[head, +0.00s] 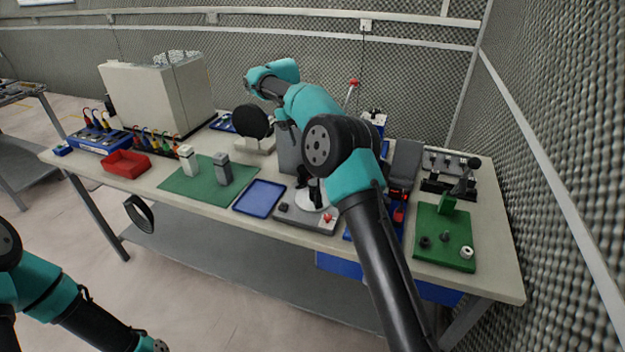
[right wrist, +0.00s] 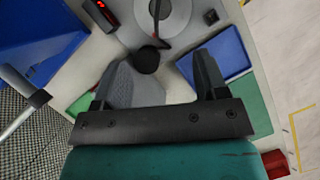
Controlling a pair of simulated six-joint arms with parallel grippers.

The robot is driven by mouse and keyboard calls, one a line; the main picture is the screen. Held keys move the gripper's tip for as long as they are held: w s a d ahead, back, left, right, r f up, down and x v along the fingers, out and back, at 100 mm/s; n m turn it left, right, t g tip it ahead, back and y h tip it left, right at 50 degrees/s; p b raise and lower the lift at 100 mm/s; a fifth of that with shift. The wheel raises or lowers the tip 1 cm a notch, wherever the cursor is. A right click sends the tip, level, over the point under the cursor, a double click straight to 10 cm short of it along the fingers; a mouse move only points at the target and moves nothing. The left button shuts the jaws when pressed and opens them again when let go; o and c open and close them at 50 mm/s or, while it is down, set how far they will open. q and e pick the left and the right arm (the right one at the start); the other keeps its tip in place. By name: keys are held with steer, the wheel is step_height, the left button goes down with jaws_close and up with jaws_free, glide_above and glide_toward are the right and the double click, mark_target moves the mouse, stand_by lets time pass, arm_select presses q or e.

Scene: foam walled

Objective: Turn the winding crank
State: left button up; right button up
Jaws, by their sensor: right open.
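The winding crank shows in the right wrist view as a dark arm with a round black knob (right wrist: 146,60), over a pale grey disc (right wrist: 172,18). In the head view its grey base (head: 290,213) and white disc (head: 318,203) stand near the table's front edge, partly covered by my right arm. My right gripper (right wrist: 158,78) is open, its fingers apart. In its wrist view the knob appears between the fingertips; I cannot tell whether they touch.
A green board (head: 440,250) is to the right. A red lever (head: 352,85) and a large beige box (head: 160,95) stand behind.

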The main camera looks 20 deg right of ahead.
mark_target(314, 181)
steer(key=x, duration=1.4)
steer(key=shift+s+f, duration=0.15)
steer(key=shift+f, duration=0.15)
steer(key=c, duration=0.9)
steer(key=shift+m, duration=0.7)
steer(key=shift+d+m+y, duration=0.1)
steer(key=shift+m+y, duration=0.6)
steer(key=shift+m, duration=0.4)
steer(key=shift+d+m+y, duration=0.15)
steer(key=shift+m+y, duration=0.55)
steer(key=shift+m, duration=1.2)
steer(key=shift+d+m+t+y, duration=0.1)
steer(key=shift+m+t+y, duration=0.3)
steer(key=shift+m, duration=1.15)
steer(key=shift+m+t+y, duration=0.2)
steer(key=shift+m+y, duration=0.4)
steer(key=shift+m, duration=0.95)
steer(key=shift+m, duration=0.3)
